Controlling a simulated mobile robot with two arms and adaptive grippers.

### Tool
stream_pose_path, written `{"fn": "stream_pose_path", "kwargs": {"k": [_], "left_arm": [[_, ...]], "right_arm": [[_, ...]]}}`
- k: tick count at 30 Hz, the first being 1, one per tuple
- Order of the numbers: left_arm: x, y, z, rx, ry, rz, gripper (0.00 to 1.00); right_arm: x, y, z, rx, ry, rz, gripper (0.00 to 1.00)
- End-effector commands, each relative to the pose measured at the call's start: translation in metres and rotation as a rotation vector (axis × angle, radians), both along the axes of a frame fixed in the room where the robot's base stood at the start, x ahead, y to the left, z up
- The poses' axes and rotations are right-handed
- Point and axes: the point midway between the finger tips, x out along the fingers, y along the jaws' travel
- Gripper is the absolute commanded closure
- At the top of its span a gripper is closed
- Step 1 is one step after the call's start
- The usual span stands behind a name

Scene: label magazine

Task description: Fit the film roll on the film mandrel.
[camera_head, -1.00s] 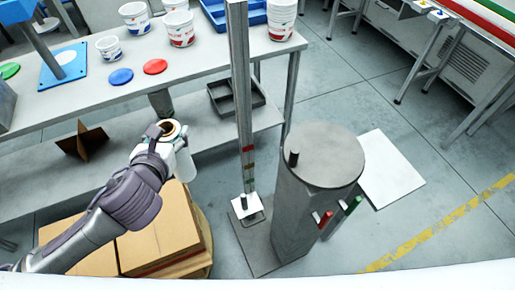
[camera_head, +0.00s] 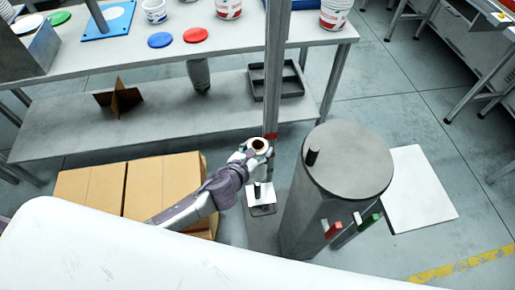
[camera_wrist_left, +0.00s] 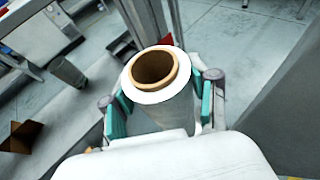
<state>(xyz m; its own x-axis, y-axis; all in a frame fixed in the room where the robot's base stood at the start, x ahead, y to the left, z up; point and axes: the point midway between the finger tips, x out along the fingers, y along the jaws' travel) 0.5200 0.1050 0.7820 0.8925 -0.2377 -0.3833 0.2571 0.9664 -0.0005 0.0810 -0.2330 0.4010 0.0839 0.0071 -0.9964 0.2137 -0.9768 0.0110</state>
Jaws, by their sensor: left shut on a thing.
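The film roll, a white roll with a brown hollow core, shows in the head view (camera_head: 260,146) and large in the left wrist view (camera_wrist_left: 178,98). My left gripper (camera_head: 257,155) is shut on it, with teal pads on both sides of the roll in the left wrist view (camera_wrist_left: 163,100). The roll is held nearly upright, open core end up. A short dark peg, which looks like the film mandrel (camera_head: 257,190), stands on a small white plate (camera_head: 266,199) by the grey mast. The roll appears above it in the head view; the height between them is unclear. My right gripper is not in view.
The grey mast (camera_head: 273,75) stands close behind the roll. A grey drum (camera_head: 345,180) with a dark knob (camera_head: 313,153) on top stands to the right. Cardboard boxes (camera_head: 160,185) lie left, beneath my arm. A workbench (camera_head: 110,65) with tubs stands behind.

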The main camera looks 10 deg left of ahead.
Motion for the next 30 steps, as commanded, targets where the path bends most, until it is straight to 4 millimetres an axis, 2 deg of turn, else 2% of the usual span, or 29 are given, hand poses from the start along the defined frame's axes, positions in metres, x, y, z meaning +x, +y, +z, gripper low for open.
{"fn": "stream_pose_path", "kwargs": {"k": [9, 24, 30], "left_arm": [[-0.001, 0.001, 0.004, 0.003, -0.002, -0.002, 1.0], [-0.001, 0.0, -0.045, 0.001, -0.001, -0.002, 1.0], [-0.001, 0.0, -0.056, 0.001, -0.001, -0.002, 1.0]], "right_arm": [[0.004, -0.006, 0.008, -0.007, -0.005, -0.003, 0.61], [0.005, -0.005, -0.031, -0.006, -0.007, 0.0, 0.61], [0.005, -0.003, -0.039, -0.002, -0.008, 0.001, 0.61]]}}
